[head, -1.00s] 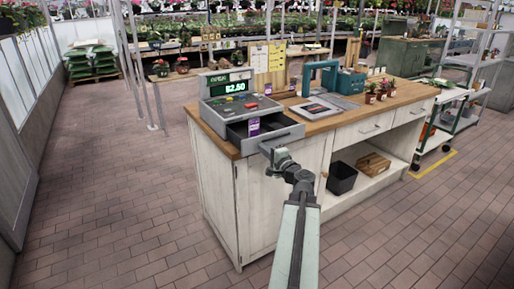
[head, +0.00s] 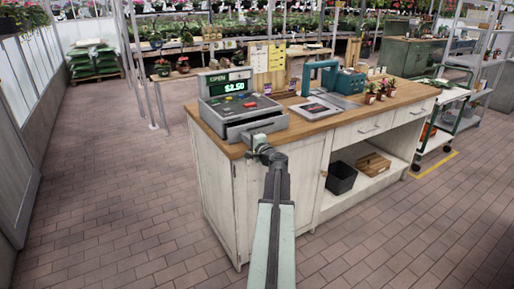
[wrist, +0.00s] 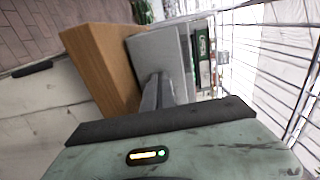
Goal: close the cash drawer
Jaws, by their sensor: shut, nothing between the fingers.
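The grey cash register (head: 240,103) stands on the left end of the wooden counter, its green display lit. My gripper (head: 256,142) is shut and empty, right at the drawer front. In the wrist view the dark fingers (wrist: 158,92) point at the grey drawer front (wrist: 160,50) and seem to touch it; the exact contact is hard to tell.
The brick floor is clear at left and front.

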